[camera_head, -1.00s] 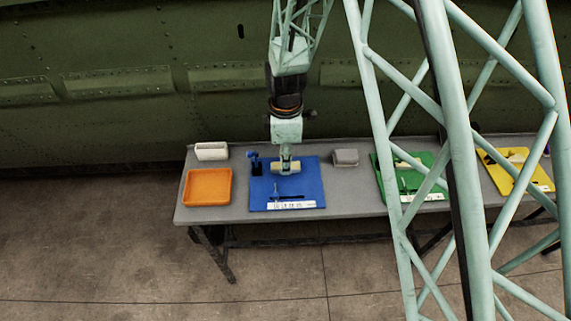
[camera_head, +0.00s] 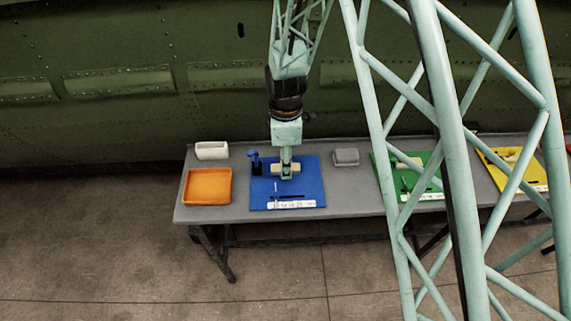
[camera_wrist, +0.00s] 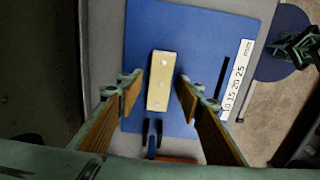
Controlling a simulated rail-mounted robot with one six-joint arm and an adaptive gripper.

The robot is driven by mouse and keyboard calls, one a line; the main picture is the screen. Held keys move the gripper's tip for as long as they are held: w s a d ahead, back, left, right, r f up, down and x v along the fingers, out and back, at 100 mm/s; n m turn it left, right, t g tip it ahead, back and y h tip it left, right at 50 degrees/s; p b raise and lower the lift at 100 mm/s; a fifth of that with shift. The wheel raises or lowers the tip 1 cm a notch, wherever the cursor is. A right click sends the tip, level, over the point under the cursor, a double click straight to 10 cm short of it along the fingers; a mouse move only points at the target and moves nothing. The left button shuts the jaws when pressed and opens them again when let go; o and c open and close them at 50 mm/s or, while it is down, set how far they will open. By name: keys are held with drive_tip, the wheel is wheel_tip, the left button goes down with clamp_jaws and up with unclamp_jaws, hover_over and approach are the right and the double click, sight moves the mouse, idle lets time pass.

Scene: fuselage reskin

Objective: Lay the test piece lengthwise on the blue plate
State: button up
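In the head view the test piece (camera_head: 277,170) lies left to right on the blue plate (camera_head: 308,185). My gripper (camera_wrist: 158,92) is open, with a brown-padded finger on each side of the piece and a visible gap at both sides. In the head view my gripper (camera_head: 287,170) is down at the piece and hides its middle. I cannot tell the exact finger height.
A dark blue upright fixture (camera_head: 256,164) stands at the plate's left side. The white scale strip (camera_head: 291,205) lies along its front. An orange tray (camera_head: 207,187), a white bin (camera_head: 212,150) and a grey block (camera_head: 345,157) are nearby. Green and yellow plates are to the right.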

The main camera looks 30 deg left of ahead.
drive_tip(key=shift+r, duration=0.2)
wheel_tip(320, 180, up, 12)
idle(0.9)
idle(0.5)
